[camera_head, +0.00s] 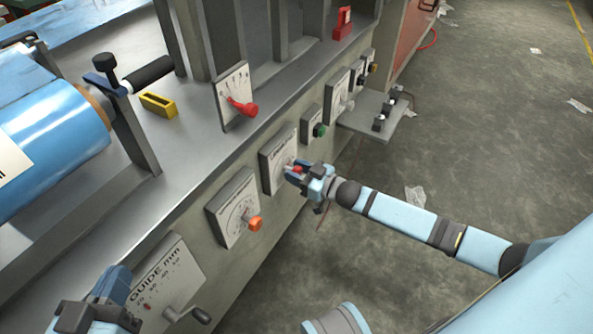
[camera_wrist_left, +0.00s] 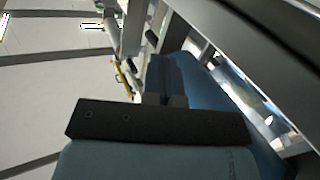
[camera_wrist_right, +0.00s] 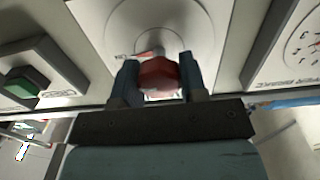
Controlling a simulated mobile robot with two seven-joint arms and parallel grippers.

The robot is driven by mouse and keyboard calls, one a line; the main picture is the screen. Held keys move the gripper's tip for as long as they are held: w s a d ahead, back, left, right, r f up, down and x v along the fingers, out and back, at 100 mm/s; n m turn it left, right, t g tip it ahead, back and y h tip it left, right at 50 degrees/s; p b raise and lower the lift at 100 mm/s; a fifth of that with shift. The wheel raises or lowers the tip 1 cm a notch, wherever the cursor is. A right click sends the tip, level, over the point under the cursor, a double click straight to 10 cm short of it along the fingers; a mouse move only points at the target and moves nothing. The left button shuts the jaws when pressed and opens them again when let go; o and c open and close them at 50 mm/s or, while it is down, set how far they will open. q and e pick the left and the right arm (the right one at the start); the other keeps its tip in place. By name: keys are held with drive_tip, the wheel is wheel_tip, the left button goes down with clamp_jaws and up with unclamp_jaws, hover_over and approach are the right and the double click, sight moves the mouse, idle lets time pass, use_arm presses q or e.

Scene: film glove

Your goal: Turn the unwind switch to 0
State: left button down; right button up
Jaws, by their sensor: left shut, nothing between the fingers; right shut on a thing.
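A red switch knob (camera_head: 297,169) sits on a white dial plate (camera_head: 275,160) on the machine's front. Its label is too small to read, so I cannot confirm that it is the unwind switch. My right gripper (camera_head: 295,172) is shut on this knob. The right wrist view shows the red knob (camera_wrist_right: 159,75) between the two fingers, with the round dial (camera_wrist_right: 160,25) behind it. The pointer and the 0 mark are mostly hidden or too blurred to read. My left gripper (camera_head: 115,285) is shut and empty above the GUIDE mm plate at the lower left.
An orange knob (camera_head: 254,223) on another dial and a red lever (camera_head: 243,107) flank the held switch. A green button (camera_head: 319,130) is farther along. A crank handle (camera_head: 187,315) sticks out low on the front. Open floor (camera_head: 380,270) lies to the right.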

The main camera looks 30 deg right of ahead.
use_arm(q)
drive_tip(key=shift+r, duration=0.1)
use_arm(e)
drive_tip(key=shift+r+n+p, duration=0.15)
drive_tip(key=shift+n+p, duration=0.45)
drive_tip(key=shift+n, duration=0.1)
drive_tip(key=shift+n+p, duration=0.6)
drive_tip(key=shift+n, duration=0.1)
drive_tip(key=n+p, duration=0.2)
drive_tip(key=n, duration=0.1)
drive_tip(key=shift+n, duration=0.4)
drive_tip(key=n, duration=0.3)
drive_tip(key=shift+a+f+n+p, duration=0.1)
drive_tip(key=shift+f+n+p, duration=0.1)
drive_tip(key=shift+n+p, duration=0.15)
drive_tip(key=n, duration=0.3)
drive_tip(key=shift+s+f+n, duration=0.1)
drive_tip(key=shift+n, duration=0.15)
use_arm(q)
drive_tip(key=shift+n+t, duration=0.6)
drive_tip(key=shift+n, duration=0.3)
drive_tip(key=shift+s+d+r, duration=0.1)
drive_tip(key=shift+s+r, duration=0.15)
drive_tip(key=shift+r, duration=0.85)
drive_tip(key=shift+s+d+r, duration=0.1)
drive_tip(key=shift+s+r, duration=0.1)
drive_tip(key=shift+r, duration=0.85)
use_arm(e)
drive_tip(key=shift+n, duration=1.9)
